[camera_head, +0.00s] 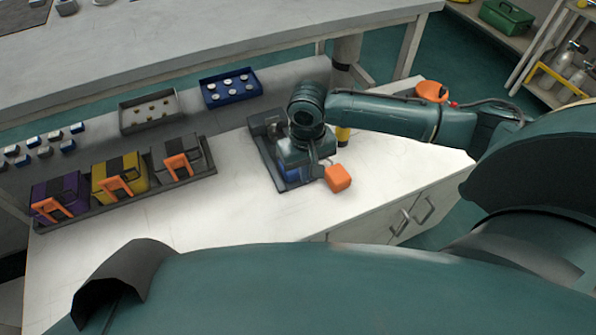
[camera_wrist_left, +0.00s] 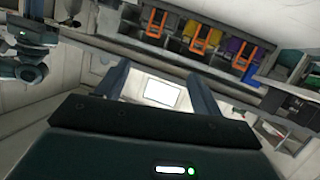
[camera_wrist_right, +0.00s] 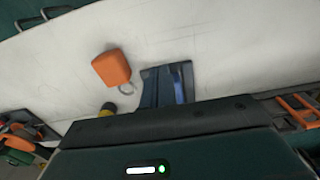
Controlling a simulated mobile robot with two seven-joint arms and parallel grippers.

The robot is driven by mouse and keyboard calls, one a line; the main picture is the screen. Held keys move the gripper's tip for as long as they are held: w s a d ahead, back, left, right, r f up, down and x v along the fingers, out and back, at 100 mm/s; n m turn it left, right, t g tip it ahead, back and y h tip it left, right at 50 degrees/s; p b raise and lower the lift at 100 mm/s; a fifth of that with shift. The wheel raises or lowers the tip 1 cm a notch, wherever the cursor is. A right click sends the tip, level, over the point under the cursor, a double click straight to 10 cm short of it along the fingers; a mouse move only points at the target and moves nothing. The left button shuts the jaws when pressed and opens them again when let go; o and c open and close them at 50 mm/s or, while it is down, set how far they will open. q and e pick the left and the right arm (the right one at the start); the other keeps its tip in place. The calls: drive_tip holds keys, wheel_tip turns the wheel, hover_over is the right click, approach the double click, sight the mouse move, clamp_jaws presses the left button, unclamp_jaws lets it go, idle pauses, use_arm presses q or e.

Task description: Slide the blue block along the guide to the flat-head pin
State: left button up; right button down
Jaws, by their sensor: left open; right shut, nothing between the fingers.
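The blue block (camera_head: 292,174) shows in the head view as a small blue patch under my right gripper (camera_head: 303,168), which covers most of it. It sits in a dark grey guide (camera_head: 262,160) on the white bench top. My right gripper is shut and empty, pointing down over the guide; I cannot tell whether it touches the block. In the right wrist view, dark fingers and a blue strip overlap at the guide. The flat-head pin cannot be made out. My left gripper (camera_wrist_left: 160,85) is open and empty, away from the guide.
An orange piece (camera_head: 338,178) with a ring lies right beside the guide. A yellow-and-black cylinder (camera_head: 342,135) stands behind it. A dark rack (camera_head: 202,178) with purple, yellow and grey cases is to the left. The white bench (camera_head: 225,215) is clear in front.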

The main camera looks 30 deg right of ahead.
wheel_tip(320, 180, down, 8)
drive_tip(key=shift+r+b, duration=0.1)
drive_tip(key=shift+b, duration=0.95)
drive_tip(key=w, duration=0.3)
drive_tip(key=shift+f+b, duration=0.2)
drive_tip(key=shift+b, duration=0.2)
drive_tip(key=shift+w+r, duration=0.1)
drive_tip(key=shift+w, duration=0.4)
use_arm(q)
drive_tip(key=shift+s+f+m, duration=0.1)
drive_tip(key=shift+f+m, duration=0.3)
drive_tip(key=shift+f, duration=0.5)
